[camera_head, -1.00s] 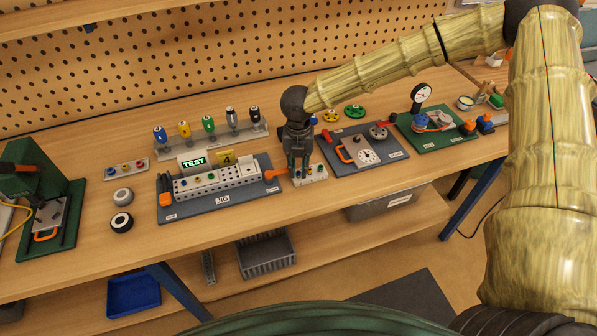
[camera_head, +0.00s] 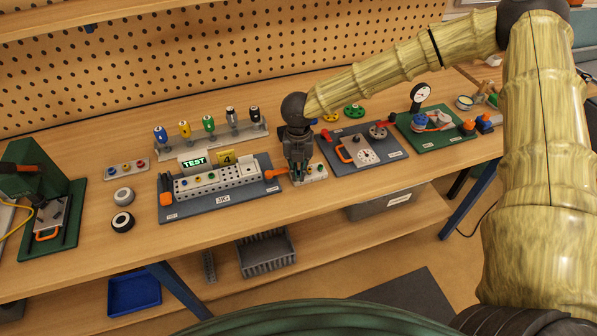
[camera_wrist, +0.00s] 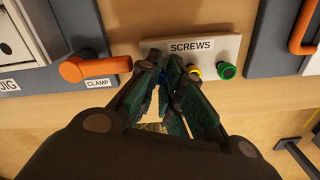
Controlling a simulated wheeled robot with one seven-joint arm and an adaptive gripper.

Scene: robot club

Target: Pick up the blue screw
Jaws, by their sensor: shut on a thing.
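My gripper (camera_head: 299,176) is at the white screw holder (camera_head: 317,172), right of the jig. In the wrist view its dark green fingers (camera_wrist: 172,68) are closed together at the holder (camera_wrist: 225,45), which is labelled SCREWS. A little blue of the blue screw (camera_wrist: 178,76) shows between the fingers; they hide most of it. I cannot tell whether the screw is still seated in the holder. A yellow screw (camera_wrist: 194,71) and a green screw (camera_wrist: 226,70) stand in the holder just right of the fingers.
The orange clamp handle (camera_wrist: 88,69) of the jig (camera_head: 222,198) is close on the left. A second small holder with coloured knobs (camera_head: 126,171) lies far left. The table front is clear.

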